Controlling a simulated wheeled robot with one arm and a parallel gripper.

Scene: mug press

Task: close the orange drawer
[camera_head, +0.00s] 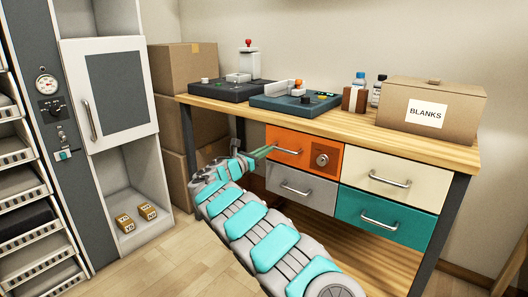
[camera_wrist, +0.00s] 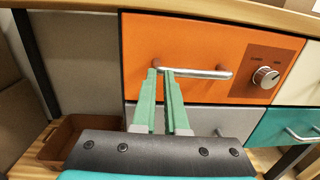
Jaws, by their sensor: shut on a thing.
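The orange drawer (camera_head: 315,143) is the upper left drawer of the bench; its front fills the upper middle of the wrist view (camera_wrist: 190,40). It has a silver bar handle (camera_wrist: 205,73) and a round knob (camera_wrist: 266,76) at its right. My gripper (camera_wrist: 160,72) is shut on the left end of the handle, with its green fingers on it. In the head view my gripper (camera_head: 265,153) reaches the handle from the left. The drawer front looks close to level with its neighbours; I cannot tell whether a small gap remains.
Below is a grey drawer (camera_head: 300,189), with a cream drawer (camera_head: 395,180) and a teal drawer (camera_head: 385,217) to the right. The wooden bench top (camera_head: 350,126) lies above. A brown bin (camera_wrist: 70,140) sits lower left. A white cabinet (camera_head: 110,85) stands left.

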